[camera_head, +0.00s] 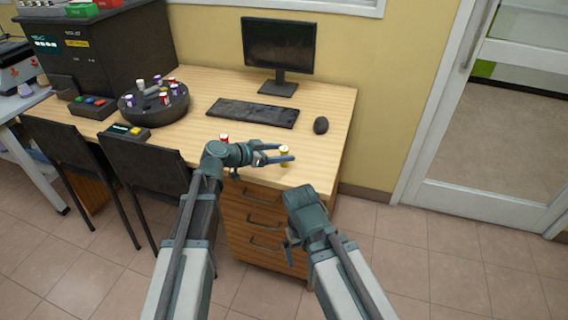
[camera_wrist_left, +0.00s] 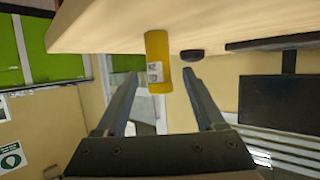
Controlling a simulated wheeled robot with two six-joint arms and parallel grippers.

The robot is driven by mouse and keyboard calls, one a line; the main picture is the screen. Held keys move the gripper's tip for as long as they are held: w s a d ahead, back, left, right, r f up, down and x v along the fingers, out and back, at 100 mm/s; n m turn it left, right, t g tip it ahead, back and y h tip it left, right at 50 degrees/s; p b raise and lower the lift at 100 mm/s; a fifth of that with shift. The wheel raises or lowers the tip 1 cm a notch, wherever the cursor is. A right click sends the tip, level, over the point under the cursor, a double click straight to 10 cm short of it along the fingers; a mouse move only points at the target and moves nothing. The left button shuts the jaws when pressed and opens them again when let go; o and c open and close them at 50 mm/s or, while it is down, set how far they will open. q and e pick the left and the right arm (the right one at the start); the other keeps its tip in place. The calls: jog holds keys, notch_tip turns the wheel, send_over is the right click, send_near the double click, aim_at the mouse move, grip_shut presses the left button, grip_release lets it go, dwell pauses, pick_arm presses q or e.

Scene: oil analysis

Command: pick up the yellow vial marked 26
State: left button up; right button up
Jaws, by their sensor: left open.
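The yellow vial (camera_head: 284,158) stands upright near the front right edge of the wooden desk. In the left wrist view, the yellow vial (camera_wrist_left: 157,50) shows inverted, with a white label whose number I cannot read surely. My left gripper (camera_head: 286,152) is open, its fingers pointing right along the desk toward the vial. In the left wrist view, my left gripper's fingers (camera_wrist_left: 160,85) lie on either side of the vial's line, with visible gaps. My right gripper (camera_head: 292,236) is low in front of the desk; its jaws are not clear.
A red-capped vial (camera_head: 224,138) stands behind my left wrist. A round dark rack (camera_head: 150,112) with several vials is at the desk's left. A keyboard (camera_head: 252,112), mouse (camera_head: 321,125) and monitor (camera_head: 278,46) stand behind. The desktop right of the yellow vial is clear.

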pick_arm(q)
jog(key=shift+x, duration=0.8)
jog(key=shift+c, duration=0.2)
grip_shut()
jog(key=shift+r, duration=0.1)
